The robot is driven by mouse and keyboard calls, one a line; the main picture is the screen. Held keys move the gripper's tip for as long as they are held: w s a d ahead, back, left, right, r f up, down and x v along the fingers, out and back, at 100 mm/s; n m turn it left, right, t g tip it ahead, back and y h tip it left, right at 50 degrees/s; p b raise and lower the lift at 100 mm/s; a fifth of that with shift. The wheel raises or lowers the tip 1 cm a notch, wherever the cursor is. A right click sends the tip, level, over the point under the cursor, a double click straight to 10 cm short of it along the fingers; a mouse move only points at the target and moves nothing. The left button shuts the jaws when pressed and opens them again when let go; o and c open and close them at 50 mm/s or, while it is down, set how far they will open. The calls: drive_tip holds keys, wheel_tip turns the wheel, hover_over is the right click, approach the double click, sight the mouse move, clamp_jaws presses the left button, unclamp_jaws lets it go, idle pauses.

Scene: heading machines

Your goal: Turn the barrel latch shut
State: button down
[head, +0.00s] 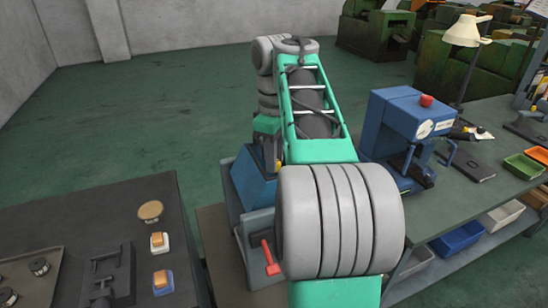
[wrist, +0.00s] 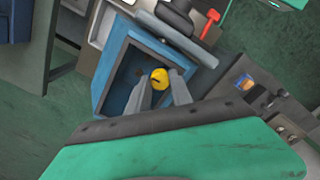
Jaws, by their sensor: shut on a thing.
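A yellow round knob (wrist: 159,78) with a dark slot mark, which looks like the barrel latch, shows in the wrist view inside a blue open-topped housing (wrist: 107,72). My gripper (wrist: 161,86) reaches into the housing, its two grey fingers on either side of the knob and shut on it. I cannot tell how far the latch is turned.
A red lever (head: 270,257) sticks out by the housing. A blue machine with a red button (head: 426,101) stands on the right bench, with a lamp (head: 466,30) and trays (head: 524,167). A dark table (head: 130,215) with switches is at left. Green floor (head: 130,110) is open behind.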

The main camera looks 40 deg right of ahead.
drive_tip(key=c, duration=1.1)
unclamp_jaws()
wheel_tip(320, 180, up, 8)
drive_tip(key=p, duration=0.7)
drive_tip(key=shift+f, duration=0.1)
drive_tip(key=shift+a, duration=0.15)
